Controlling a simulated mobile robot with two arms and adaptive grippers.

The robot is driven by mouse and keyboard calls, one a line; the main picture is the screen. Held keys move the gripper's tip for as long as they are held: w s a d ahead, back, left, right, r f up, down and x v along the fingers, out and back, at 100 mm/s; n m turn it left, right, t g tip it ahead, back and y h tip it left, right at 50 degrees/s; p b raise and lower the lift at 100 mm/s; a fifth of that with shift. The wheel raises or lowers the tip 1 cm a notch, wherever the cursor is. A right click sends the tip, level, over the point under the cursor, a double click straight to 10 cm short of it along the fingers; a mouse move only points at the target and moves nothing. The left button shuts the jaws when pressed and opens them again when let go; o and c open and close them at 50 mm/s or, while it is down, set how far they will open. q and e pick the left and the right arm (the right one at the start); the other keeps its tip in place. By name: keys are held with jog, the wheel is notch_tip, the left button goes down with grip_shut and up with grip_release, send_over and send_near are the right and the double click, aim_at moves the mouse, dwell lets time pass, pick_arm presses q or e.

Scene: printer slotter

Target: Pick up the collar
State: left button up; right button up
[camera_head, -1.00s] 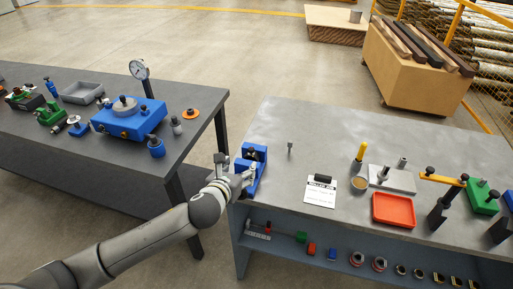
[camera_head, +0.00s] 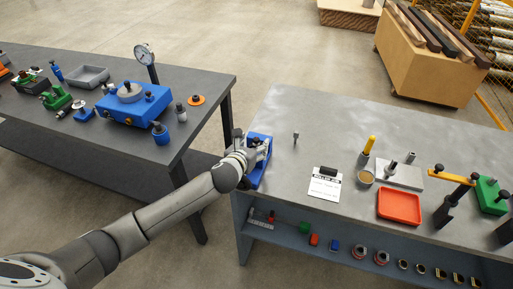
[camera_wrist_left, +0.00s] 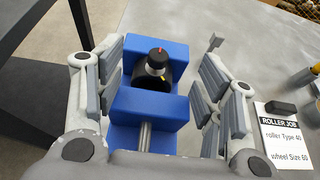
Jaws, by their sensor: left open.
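A blue fixture (camera_wrist_left: 150,105) stands at the left end of the grey bench; it also shows in the head view (camera_head: 255,178). In its gap sits a dark round part, likely the collar (camera_wrist_left: 149,79), with a small yellow mark. A black knob with a red mark (camera_wrist_left: 157,57) and a silver neck rises above it. A silver rod (camera_wrist_left: 145,135) runs from the fixture's near block. My left gripper (camera_wrist_left: 162,75) is open, its fingers on both sides of the fixture and dark part; it also shows in the head view (camera_head: 252,150). My right gripper is not in view.
A roller job card (camera_head: 325,184) lies right of the fixture, and a small grey peg (camera_head: 296,137) stands nearby. A red tray (camera_head: 399,207) is further right. Several rings (camera_head: 381,258) and coloured blocks stand on the lower shelf. The dark table (camera_head: 205,85) is left across a gap.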

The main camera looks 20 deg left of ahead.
aim_at(256, 140)
pick_arm(q)
jog(key=shift+x, duration=1.95)
jog(key=shift+a, duration=0.1)
jog(key=c, duration=1)
jog(key=shift+c, duration=0.8)
